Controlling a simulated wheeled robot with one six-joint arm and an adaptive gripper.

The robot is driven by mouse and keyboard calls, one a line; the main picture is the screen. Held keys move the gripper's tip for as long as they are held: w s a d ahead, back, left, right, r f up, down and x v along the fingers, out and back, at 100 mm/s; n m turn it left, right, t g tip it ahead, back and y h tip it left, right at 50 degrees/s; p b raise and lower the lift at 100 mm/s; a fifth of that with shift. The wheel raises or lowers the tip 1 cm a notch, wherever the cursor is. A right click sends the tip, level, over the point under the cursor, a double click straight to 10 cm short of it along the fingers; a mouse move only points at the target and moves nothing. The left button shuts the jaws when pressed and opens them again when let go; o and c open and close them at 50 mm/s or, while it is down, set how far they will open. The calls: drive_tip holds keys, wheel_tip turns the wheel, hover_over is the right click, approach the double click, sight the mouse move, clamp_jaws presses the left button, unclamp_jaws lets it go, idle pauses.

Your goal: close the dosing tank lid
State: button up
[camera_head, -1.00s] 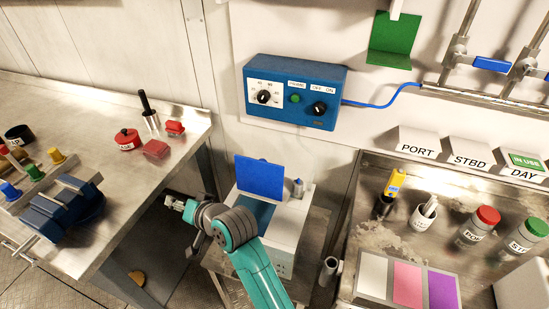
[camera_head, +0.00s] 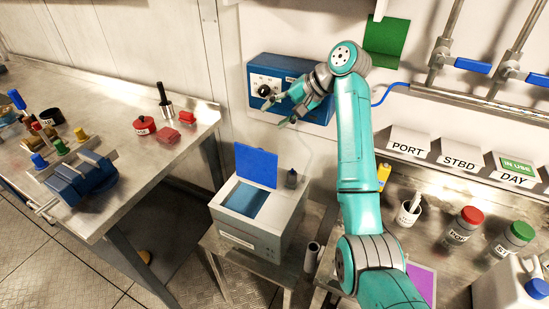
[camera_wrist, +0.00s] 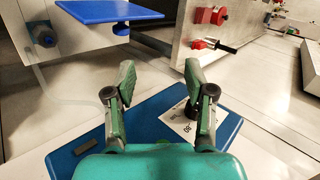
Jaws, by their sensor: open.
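The dosing tank (camera_head: 280,225) is a pale box on a low metal stand in the head view. Its blue lid (camera_head: 256,166) stands upright at the back edge, and the blue-looking opening shows in front of it. The lid also shows at the upper left of the wrist view (camera_wrist: 108,12). My gripper (camera_head: 272,113) is above and behind the tank, in front of the blue control box, clear of the lid. In the wrist view its two fingers (camera_wrist: 158,72) are spread with nothing between them.
The blue control box (camera_head: 268,72) on the wall is close to my gripper and partly hidden by it. A small dark-topped fitting (camera_head: 291,178) stands at the tank's right rear. A workbench (camera_head: 110,165) is left; a counter with jars (camera_head: 463,222) is right. Space above the tank looks clear.

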approach(258, 163)
drive_tip(key=w, duration=0.4)
drive_tip(key=x, duration=0.7)
drive_tip(key=shift+s+a+r, duration=0.15)
drive_tip(key=shift+a+r, duration=0.15)
clamp_jaws()
